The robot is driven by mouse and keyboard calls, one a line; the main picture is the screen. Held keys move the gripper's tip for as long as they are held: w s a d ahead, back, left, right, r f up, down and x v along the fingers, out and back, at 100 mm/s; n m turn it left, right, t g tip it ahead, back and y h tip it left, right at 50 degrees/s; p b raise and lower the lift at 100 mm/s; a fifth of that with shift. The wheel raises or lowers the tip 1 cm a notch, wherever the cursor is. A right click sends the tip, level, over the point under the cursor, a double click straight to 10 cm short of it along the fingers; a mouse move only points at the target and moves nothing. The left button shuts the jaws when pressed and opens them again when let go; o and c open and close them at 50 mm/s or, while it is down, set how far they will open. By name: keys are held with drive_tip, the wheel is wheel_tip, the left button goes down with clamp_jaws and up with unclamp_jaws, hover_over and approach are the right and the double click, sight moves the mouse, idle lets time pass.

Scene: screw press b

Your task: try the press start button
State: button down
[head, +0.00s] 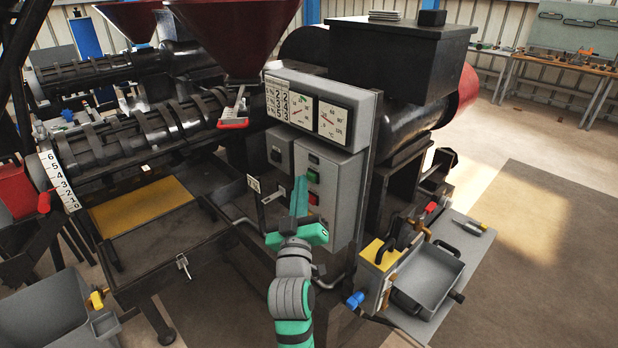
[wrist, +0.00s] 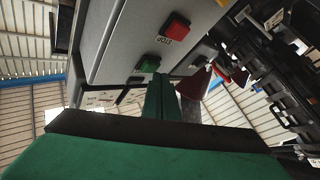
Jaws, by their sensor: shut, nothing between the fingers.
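The grey control box (head: 335,190) carries a column of controls. In the wrist view the green button (wrist: 148,65) and the red button (wrist: 176,27), marked STOP, both show. My gripper (head: 300,183) is shut and empty, its fingers pointing up just left of the buttons. In the wrist view its fingertips (wrist: 161,78) appear beside the green button. I cannot tell whether they touch it.
Two dial gauges (head: 316,116) are on the panel above the box. A red hopper (head: 235,35) and the dark screw barrel (head: 140,135) are to the left. A grey bench with a tray (head: 425,285) stands at right. Floor is open at far right.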

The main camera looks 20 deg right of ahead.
drive_tip(key=a, duration=0.1)
drive_tip(key=s+a, duration=0.1)
drive_tip(key=a, duration=0.1)
drive_tip(key=s+a, duration=0.1)
drive_tip(key=a, duration=0.1)
drive_tip(key=shift+s+a, duration=0.1)
drive_tip(key=shift+a, duration=0.1)
idle(0.6)
idle(0.5)
